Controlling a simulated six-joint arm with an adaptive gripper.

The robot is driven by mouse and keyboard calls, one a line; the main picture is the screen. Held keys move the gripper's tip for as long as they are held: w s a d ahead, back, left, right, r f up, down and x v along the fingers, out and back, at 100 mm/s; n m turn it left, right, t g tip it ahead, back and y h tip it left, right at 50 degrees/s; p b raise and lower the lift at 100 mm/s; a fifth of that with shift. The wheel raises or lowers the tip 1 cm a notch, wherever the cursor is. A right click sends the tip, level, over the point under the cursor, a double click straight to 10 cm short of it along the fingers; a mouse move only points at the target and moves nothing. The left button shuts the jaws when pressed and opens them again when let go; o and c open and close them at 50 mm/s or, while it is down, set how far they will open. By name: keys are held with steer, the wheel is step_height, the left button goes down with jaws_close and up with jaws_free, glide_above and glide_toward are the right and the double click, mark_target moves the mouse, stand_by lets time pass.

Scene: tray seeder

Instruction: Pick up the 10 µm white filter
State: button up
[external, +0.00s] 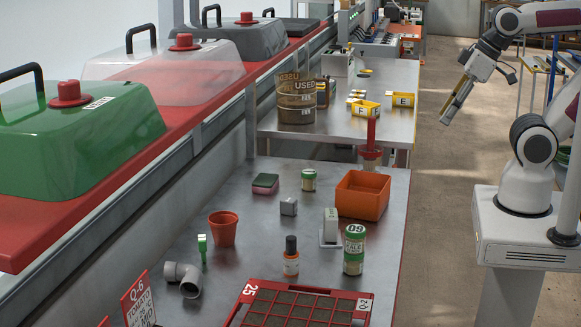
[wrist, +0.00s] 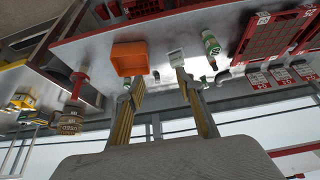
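I cannot read a 10 µm mark on anything. A white upright block on a flat base (external: 331,226) stands on the near metal bench, between the orange bin and the green-and-white can; it may be the filter. A white piece (wrist: 176,57) beside the orange bin in the wrist view looks like the same thing. My gripper (external: 445,121) hangs in the air over the aisle, right of the benches and well apart from that block. In the wrist view its two fingers (wrist: 157,82) are spread with nothing between them.
The orange bin (external: 363,194), green-and-white can (external: 354,250), grey cube (external: 288,207), small green-topped can (external: 309,180), dark-capped bottle (external: 291,256) and red pot (external: 223,229) stand on the near bench. A red seed tray (external: 304,287) fills its front. A brown bucket (external: 297,103) stands on the farther bench.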

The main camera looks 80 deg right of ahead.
steer(key=w+a+f+n+t, duration=0.15)
steer(key=w+f, duration=0.25)
steer(key=w, duration=0.7)
steer(key=w+a+f+n+t, duration=0.1)
steer(key=w+f+n+t, duration=0.2)
steer(key=w, duration=0.9)
steer(key=w+a+f+n+y, duration=0.1)
steer(key=w+a+f+y, duration=0.1)
steer(key=a+f+y, duration=0.2)
steer(key=w+a+f+n+y, duration=0.1)
steer(key=a+f+y, duration=0.3)
steer(key=a+f, duration=0.6)
steer(key=shift+w+a+f+n+y, duration=0.15)
steer(key=shift+w+a+n+y, duration=0.25)
steer(key=shift+a+n, duration=0.3)
steer(key=shift+x, duration=1.25)
steer(key=shift+w, duration=0.1)
